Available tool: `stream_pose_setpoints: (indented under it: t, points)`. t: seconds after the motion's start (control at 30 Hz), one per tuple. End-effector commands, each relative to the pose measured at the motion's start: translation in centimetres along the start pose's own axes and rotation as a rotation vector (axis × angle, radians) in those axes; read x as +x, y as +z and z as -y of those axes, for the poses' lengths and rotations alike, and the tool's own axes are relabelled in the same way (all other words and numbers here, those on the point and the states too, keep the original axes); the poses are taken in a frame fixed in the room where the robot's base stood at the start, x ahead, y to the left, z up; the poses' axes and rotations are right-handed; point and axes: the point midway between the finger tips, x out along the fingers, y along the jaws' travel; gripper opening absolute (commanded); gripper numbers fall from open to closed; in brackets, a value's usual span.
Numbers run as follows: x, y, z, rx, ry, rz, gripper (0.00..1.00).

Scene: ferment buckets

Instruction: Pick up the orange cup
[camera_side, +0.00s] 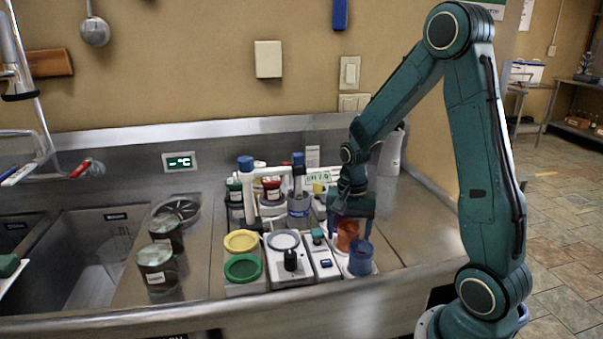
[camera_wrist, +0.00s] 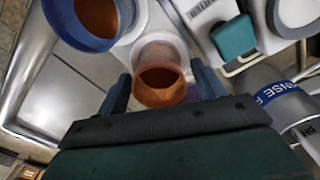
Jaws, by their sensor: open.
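The orange cup (camera_side: 347,236) stands beside a blue cup (camera_side: 361,258) on a white holder at the right end of the bench equipment. In the wrist view the orange cup (camera_wrist: 160,80) is seen from above, mouth toward the camera, looking empty. My gripper (camera_side: 350,215) is just above and behind it in the side view. In the wrist view the two blue-grey fingers of my gripper (camera_wrist: 161,88) are apart, one on each side of the orange cup. I cannot tell whether either finger touches it.
The blue cup (camera_wrist: 80,20) is close on the upper left in the wrist view. A teal-topped device (camera_wrist: 233,38) is at upper right, and a blue-banded container (camera_wrist: 285,95) is on the right. Yellow (camera_side: 241,241) and green (camera_side: 243,267) lids lie left. Bare steel counter (camera_side: 425,232) is on the right.

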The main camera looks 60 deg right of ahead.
Motion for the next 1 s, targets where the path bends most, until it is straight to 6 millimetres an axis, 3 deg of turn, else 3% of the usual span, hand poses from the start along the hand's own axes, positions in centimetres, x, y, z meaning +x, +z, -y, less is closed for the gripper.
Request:
stream_pose_setpoints:
  t: [0.23, 0.4, 0.5, 1.0]
  points:
    - [0.0, 0.0, 0.0, 0.0, 0.0, 0.0, 0.67]
    - [0.0, 0.0, 0.0, 0.0, 0.0, 0.0, 0.34]
    - [0.0, 0.0, 0.0, 0.0, 0.0, 0.0, 0.2]
    - [-1.1, -0.1, 0.1, 0.0, -0.003, -0.003, 0.2]
